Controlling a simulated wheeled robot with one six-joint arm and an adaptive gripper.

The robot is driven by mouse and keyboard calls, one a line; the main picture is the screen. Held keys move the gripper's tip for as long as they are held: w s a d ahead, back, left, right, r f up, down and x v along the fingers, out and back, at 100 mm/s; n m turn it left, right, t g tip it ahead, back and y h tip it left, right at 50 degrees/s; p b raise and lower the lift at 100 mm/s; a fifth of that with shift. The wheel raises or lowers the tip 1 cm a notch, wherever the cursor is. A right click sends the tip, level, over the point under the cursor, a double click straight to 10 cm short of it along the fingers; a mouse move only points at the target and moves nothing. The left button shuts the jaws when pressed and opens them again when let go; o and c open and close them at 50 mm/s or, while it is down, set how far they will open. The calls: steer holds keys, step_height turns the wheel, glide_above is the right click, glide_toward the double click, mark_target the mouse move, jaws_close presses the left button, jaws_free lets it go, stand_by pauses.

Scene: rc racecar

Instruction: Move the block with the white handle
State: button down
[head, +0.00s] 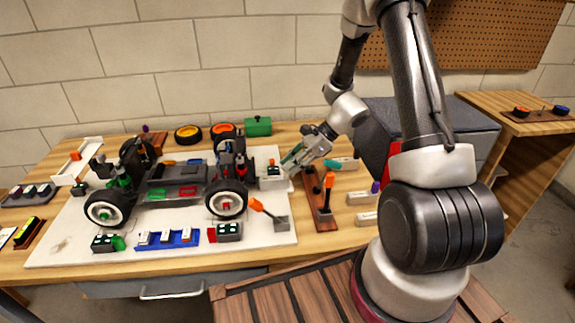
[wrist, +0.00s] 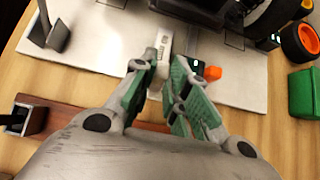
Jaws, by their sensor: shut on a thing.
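My gripper (head: 288,165) reaches down at the right edge of the white board, beside the model car. In the wrist view its green-padded fingers (wrist: 160,70) are closed around a white handle (wrist: 163,44) with small dark lettering. A small dark block with an orange part (wrist: 212,73) shows just right of the fingertips.
The model car (head: 170,185) stands on the white board (head: 270,230) to the left. A wooden rack (head: 322,215) and white labelled pieces (head: 364,197) lie to the right. A green box (head: 257,126) is behind.

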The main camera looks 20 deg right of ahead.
steer(key=shift+d, duration=0.35)
steer(key=c, duration=1.3)
jaws_free()
steer(key=v, duration=1.2)
